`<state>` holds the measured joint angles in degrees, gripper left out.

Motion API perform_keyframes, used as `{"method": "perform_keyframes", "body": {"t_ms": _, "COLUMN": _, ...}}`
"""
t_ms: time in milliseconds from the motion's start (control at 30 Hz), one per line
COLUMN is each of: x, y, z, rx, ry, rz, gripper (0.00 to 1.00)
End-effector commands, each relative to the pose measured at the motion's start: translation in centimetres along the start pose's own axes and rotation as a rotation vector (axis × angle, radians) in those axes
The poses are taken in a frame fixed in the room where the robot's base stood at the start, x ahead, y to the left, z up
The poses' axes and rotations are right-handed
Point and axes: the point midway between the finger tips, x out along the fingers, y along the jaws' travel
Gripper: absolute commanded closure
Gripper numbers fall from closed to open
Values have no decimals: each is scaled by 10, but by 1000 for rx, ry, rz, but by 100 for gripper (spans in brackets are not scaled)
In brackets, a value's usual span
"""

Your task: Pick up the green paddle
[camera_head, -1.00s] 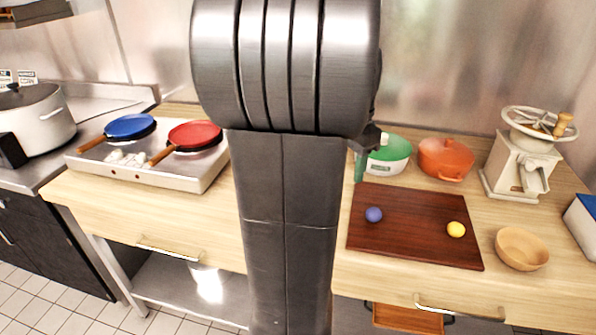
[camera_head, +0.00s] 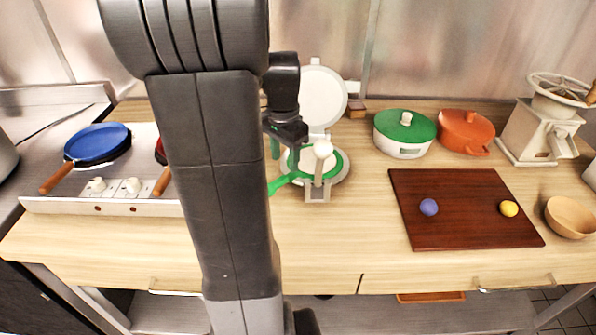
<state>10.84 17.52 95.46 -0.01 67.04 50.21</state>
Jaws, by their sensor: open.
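The green paddle (camera_head: 281,184) lies at a white press with a round raised lid (camera_head: 323,96). Its handle points to the lower left, and green also shows around the press's base, partly hidden by a pale knob and lever (camera_head: 322,150). My gripper (camera_head: 284,152) points down just above and behind the handle, at the left side of the press. It is open, with a green finger showing at its left. It appears empty, and I cannot tell whether it touches the paddle. My arm hides part of the counter to the left.
A dark red board (camera_head: 465,228) with a blue ball (camera_head: 429,207) and a yellow ball (camera_head: 509,208) lies right. Behind it stand a green-lidded pot (camera_head: 405,148) and an orange pot (camera_head: 466,140). A burner unit with a blue pan (camera_head: 97,143) is left. Counter before the press is clear.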

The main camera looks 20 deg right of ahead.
Motion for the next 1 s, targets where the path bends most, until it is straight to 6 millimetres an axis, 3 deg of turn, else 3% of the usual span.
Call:
{"method": "perform_keyframes", "body": {"t_ms": 400, "x": 50, "y": -3, "z": 0, "rx": 0, "ry": -1, "rz": 1, "gripper": 53}}
{"method": "perform_keyframes", "body": {"t_ms": 667, "x": 53, "y": -3, "z": 0, "rx": 0, "ry": 1, "rz": -1, "gripper": 53}}
{"method": "perform_keyframes", "body": {"t_ms": 900, "x": 53, "y": -3, "z": 0, "rx": 0, "ry": 0, "rz": -1, "gripper": 96}}
{"method": "perform_keyframes", "body": {"t_ms": 1000, "x": 53, "y": -3, "z": 0, "rx": 0, "ry": 1, "rz": -1, "gripper": 99}}
